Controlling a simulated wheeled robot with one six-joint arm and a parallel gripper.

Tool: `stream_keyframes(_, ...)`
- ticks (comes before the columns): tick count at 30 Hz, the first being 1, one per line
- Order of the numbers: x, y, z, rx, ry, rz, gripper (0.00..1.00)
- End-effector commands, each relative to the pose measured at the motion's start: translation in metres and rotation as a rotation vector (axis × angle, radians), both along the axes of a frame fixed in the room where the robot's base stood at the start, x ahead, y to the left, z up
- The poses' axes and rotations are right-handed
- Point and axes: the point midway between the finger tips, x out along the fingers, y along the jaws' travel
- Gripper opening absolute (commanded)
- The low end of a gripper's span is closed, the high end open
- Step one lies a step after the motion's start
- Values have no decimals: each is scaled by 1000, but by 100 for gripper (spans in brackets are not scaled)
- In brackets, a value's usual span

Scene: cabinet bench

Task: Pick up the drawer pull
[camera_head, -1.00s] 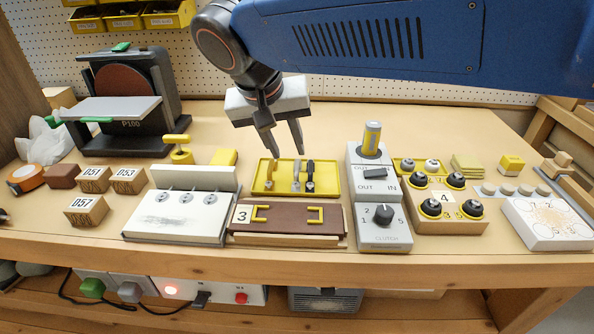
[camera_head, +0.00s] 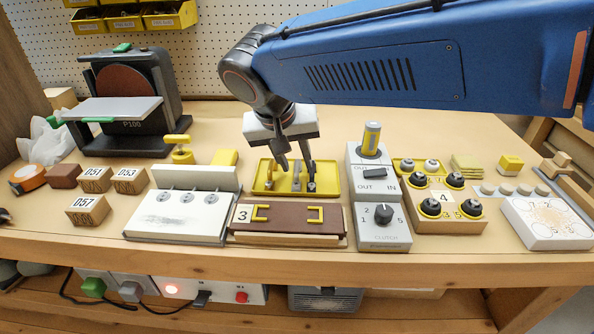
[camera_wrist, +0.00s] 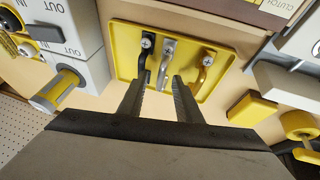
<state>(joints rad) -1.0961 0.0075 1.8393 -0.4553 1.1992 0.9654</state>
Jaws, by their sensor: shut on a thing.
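Three drawer pulls lie side by side in a shallow yellow tray (camera_head: 262,188). In the wrist view, a black pull (camera_wrist: 144,55) is on the left, a silver pull (camera_wrist: 166,58) in the middle and a brass-coloured pull (camera_wrist: 206,68) on the right. Each shows a screw at its far end. My gripper (camera_head: 298,177) is down at the tray, its fingers on either side of the silver pull. In the wrist view my gripper (camera_wrist: 159,82) is shut on the silver pull, which still lies at tray level. The left finger partly covers the black pull.
A brown panel (camera_head: 287,219) with two yellow handles lies in front of the tray. A grey switch box (camera_head: 375,185) stands close on the right, a white board with hooks (camera_head: 180,215) on the left. A yellow block (camera_head: 224,157) sits behind left.

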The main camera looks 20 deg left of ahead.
Motion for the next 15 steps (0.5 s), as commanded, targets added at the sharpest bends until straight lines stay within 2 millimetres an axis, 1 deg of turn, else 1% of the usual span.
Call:
stream_keyframes(1,-1,-1,-12,-14,14,-3,10)
stream_keyframes(2,-1,-1,-12,-14,14,-3,3)
stream_keyframes(3,-1,-1,-11,-12,13,-3,0)
stream_keyframes(15,-1,0,-4,-7,8,-1,0)
